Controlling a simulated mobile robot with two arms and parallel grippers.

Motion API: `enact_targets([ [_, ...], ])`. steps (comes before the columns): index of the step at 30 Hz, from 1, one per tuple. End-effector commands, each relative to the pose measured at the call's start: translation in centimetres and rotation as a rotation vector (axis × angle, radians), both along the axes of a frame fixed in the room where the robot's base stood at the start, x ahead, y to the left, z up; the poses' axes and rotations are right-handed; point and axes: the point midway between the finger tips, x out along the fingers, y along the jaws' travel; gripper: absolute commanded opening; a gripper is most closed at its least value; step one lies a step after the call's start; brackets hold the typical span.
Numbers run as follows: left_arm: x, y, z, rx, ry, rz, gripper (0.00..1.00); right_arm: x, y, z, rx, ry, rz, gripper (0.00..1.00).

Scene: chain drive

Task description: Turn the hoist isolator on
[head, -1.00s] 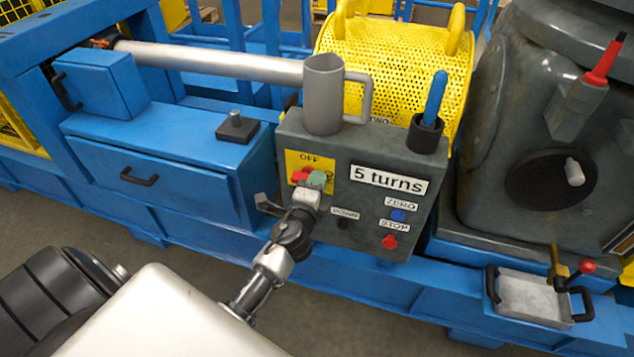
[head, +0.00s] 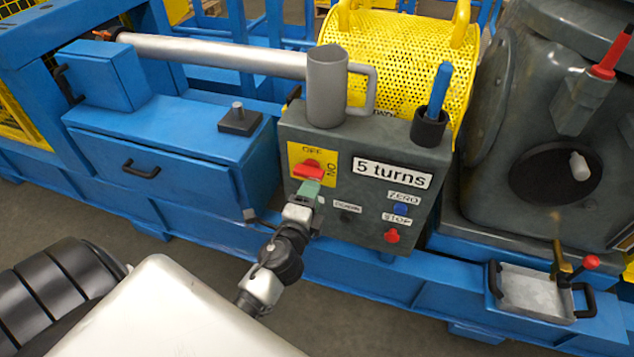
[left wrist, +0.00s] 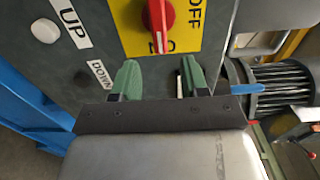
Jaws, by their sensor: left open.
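The hoist isolator is a red rotary knob (head: 307,170) on a yellow plate (head: 297,155) marked OFF and ON, on the front of a grey control box. In the left wrist view the knob (left wrist: 158,18) has a white mark on its lower end, pointing to the partly hidden ON label, with OFF to the side. My left gripper (head: 308,189) is just below the knob in the head view. In the left wrist view its two green fingers (left wrist: 158,78) are apart with nothing between them, clear of the knob. My right gripper is not in view.
The grey control box (head: 350,220) also carries a "5 turns" label (head: 392,172), a blue ZERO button (head: 400,209) and a red STOP button (head: 391,236). A grey mug (head: 326,90) and a cup (head: 429,130) with a blue handle stand on top.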

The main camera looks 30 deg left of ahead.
Motion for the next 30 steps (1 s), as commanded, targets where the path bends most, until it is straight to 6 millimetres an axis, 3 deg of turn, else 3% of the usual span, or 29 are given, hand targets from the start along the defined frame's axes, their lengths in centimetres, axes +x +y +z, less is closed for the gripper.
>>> enact_targets([
  [3, -2.2, -0.5, -0.2, 0.001, 0.001, 0.000, 0.45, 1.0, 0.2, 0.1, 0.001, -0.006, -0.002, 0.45],
  [9, -3.9, -0.9, -0.1, 0.001, 0.000, 0.000, 0.45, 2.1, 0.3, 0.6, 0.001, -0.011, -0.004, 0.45],
  [26, -4.0, -1.0, 0.0, 0.001, 0.001, 0.000, 0.45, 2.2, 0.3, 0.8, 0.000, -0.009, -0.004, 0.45],
  [30, -3.9, -1.3, -2.1, -0.061, 0.056, -0.011, 0.45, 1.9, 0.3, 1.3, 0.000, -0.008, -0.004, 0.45],
])
